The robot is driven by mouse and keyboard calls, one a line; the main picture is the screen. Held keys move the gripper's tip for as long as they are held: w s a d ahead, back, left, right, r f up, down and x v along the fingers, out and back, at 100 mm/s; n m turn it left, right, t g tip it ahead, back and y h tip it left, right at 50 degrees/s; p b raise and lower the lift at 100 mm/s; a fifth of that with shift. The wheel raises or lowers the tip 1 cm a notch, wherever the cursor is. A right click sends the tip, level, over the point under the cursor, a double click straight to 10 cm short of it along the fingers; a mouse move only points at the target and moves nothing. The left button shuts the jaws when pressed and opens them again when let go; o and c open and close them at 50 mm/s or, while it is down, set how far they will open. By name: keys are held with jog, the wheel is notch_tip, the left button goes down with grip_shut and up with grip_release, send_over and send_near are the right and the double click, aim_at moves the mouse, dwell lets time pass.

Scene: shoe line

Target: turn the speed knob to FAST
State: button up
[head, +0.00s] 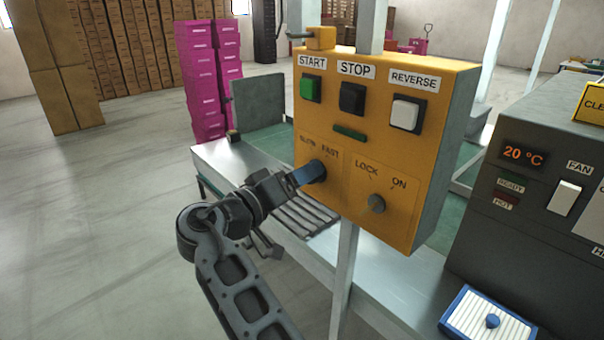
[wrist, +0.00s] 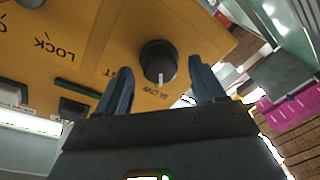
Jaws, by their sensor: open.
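The speed knob (wrist: 159,62) is a round black knob on the yellow control box (head: 440,150). It sits under the SLOW and FAST labels. In the wrist view, its white pointer mark aims at SLOW (wrist: 160,93). In the wrist view, the fingers lie to the left and right of the knob, with gaps visible. The head view hides most of the knob.
A LOCK/ON knob (head: 376,204) sits to the right on the same panel. Green START (head: 311,88), black STOP (head: 352,98) and white REVERSE (head: 407,113) buttons are above. A grey heater unit (head: 530,215) stands at right. A blue-framed tray (head: 488,316) lies below it.

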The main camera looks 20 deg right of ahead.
jog(key=shift+w+d, duration=0.2)
jog(key=shift+d, duration=0.15)
jog(key=shift+c, duration=0.4)
jog(key=c, duration=1)
